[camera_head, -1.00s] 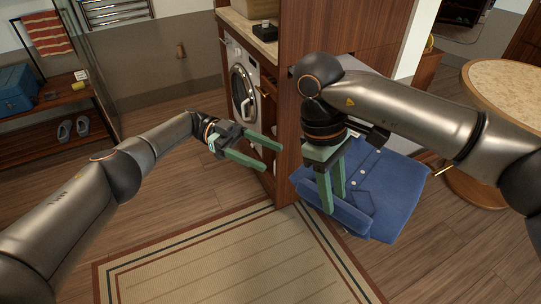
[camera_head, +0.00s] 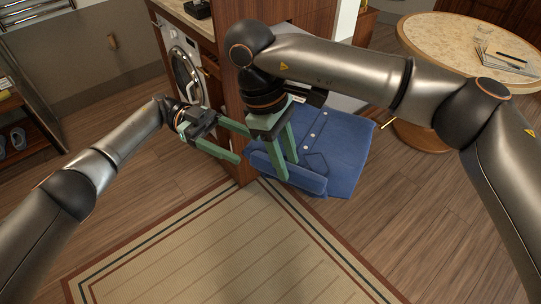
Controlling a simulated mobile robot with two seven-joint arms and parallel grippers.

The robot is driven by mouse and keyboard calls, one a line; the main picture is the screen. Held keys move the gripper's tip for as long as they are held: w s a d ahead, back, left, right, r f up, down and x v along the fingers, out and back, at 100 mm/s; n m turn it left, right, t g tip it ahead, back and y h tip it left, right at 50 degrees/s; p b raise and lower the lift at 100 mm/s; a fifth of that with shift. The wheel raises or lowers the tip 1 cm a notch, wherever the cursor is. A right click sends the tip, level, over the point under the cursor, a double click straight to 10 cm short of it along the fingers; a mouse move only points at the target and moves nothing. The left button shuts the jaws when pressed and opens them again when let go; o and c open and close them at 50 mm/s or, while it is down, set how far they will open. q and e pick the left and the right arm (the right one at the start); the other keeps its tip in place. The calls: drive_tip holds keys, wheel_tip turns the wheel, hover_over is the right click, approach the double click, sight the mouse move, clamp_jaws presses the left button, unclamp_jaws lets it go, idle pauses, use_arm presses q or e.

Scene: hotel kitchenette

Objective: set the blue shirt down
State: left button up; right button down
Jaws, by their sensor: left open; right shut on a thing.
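The blue shirt (camera_head: 338,150) is folded flat, with its buttons showing, and hangs in the air above the floor. My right gripper (camera_head: 290,172) is shut on the shirt's left part, with green fingers pointing down. The arm hides part of the shirt's far edge. My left gripper (camera_head: 243,145) is open and empty to the left of the shirt, its fingers pointing right. One of its fingertips overlaps the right gripper in the picture; I cannot tell if they touch.
A round table (camera_head: 470,45) with papers and pens stands at the back right. A washing machine (camera_head: 184,75) sits under the counter beside a wooden panel. A beige rug (camera_head: 215,250) lies on the floor in front. A shelf with shoes is at the left edge.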

use_arm(q)
drive_tip(key=x, duration=0.7)
drive_tip(key=shift+s+d, duration=0.25)
drive_tip(key=shift+d, duration=0.1)
clamp_jaws()
unclamp_jaws()
drive_tip(key=shift+a, duration=0.1)
drive_tip(key=v, duration=0.8)
drive_tip(key=shift+w+a, duration=0.25)
drive_tip(key=shift+w, duration=0.05)
drive_tip(key=shift+v, duration=1.6)
